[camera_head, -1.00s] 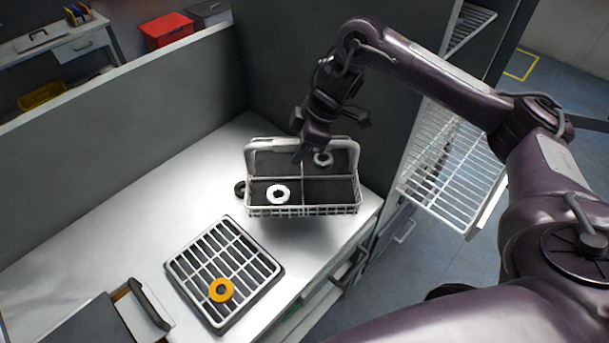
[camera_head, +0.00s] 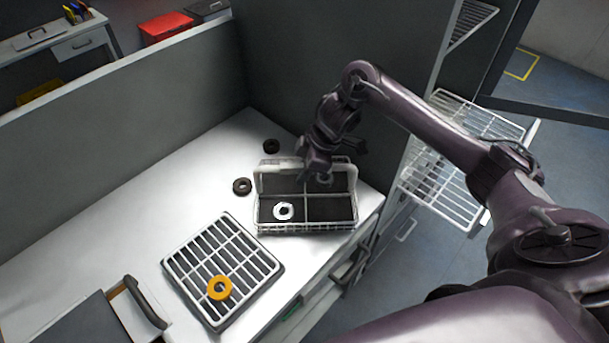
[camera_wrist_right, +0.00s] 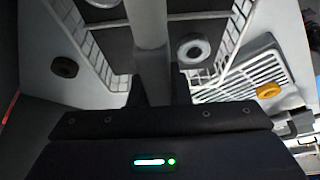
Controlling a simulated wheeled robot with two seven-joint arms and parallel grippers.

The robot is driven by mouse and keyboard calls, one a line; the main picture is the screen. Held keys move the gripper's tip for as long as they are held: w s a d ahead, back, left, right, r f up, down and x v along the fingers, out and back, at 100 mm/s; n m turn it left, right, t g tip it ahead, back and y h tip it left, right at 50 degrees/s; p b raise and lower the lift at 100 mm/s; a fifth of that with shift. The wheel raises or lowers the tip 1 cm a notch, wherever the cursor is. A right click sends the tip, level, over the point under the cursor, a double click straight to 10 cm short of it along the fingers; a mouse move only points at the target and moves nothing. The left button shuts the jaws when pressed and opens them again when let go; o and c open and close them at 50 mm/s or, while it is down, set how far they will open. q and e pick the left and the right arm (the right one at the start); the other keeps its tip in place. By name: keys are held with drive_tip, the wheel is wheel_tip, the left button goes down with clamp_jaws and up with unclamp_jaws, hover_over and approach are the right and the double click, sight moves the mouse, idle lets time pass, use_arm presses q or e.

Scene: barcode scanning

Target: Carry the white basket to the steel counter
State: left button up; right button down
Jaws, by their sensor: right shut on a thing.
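The white wire basket (camera_head: 305,230) is at the right end of a pale counter (camera_head: 150,200), close to its front edge. It looks level, with dark compartments inside; I cannot tell whether it touches the counter. A white ring (camera_head: 284,211) lies in its front left compartment, and another ring at the back right is partly hidden by my gripper. My right gripper (camera_head: 314,172) is shut on the basket's handle, which shows as a pale bar between the fingers in the wrist view (camera_wrist_right: 147,40). My left gripper is not in view.
Two black rings (camera_head: 242,186) (camera_head: 271,146) lie left of and behind the basket. A white rack (camera_head: 225,262) holding an orange ring (camera_head: 219,288) is in front left. A grey partition (camera_head: 320,100) stands behind, and wire shelves (camera_head: 440,185) at the right.

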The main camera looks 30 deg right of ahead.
drive_tip(key=shift+w+d+f, duration=0.15)
drive_tip(key=shift+d+f, duration=0.1)
drive_tip(key=shift+f, duration=0.45)
drive_tip(key=c, duration=1.8)
unclamp_jaws()
drive_tip(key=shift+f, duration=0.25)
drive_tip(key=o, duration=0.5)
drive_tip(key=shift+c, duration=0.2)
drive_tip(key=shift+r, duration=0.1)
